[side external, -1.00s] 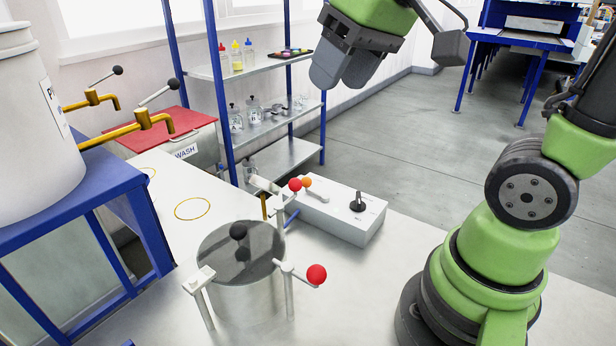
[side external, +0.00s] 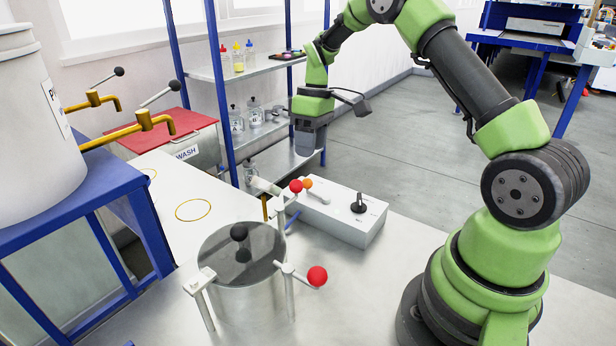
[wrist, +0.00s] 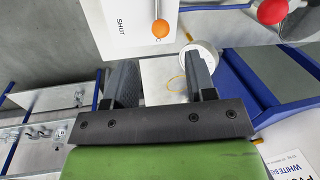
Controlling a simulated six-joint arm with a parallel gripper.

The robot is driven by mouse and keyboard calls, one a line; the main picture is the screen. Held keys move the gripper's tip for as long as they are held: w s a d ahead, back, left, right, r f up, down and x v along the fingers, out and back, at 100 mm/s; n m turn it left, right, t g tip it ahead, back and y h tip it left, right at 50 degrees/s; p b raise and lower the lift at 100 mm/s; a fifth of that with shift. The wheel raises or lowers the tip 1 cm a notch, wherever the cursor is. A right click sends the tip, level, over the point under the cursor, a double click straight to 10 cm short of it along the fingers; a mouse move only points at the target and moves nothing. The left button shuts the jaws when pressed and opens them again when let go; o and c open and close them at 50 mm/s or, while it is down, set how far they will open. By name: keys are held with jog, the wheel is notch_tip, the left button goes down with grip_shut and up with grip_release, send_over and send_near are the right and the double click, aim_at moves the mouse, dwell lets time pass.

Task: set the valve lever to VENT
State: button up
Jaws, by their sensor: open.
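The valve lever is a pale bar with an orange ball (side external: 306,183), on top of a white box (side external: 345,228). The orange ball (wrist: 160,28) also shows in the wrist view, beside the printed word SHUT (wrist: 121,26). No VENT mark is readable. My gripper (side external: 310,149) points down above and slightly behind the box's left end, apart from the lever. In the wrist view its fingers (wrist: 162,75) are spread with nothing between them, and the orange ball lies beyond them near the top edge.
A black knob (side external: 358,203) stands on the same box. A steel pot (side external: 243,290) with a dark lid and red-balled clamps (side external: 317,276) stands close in front. One red ball (side external: 296,186) is right beside the orange one. A shelf rack (side external: 245,70) with bottles stands behind my gripper.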

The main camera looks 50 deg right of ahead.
jog(key=f, duration=0.2)
jog(key=a+f, duration=0.1)
jog(key=f, duration=0.4)
jog(key=shift+s+a+f, duration=0.15)
jog(key=shift+a+f, duration=0.1)
jog(key=c, duration=0.9)
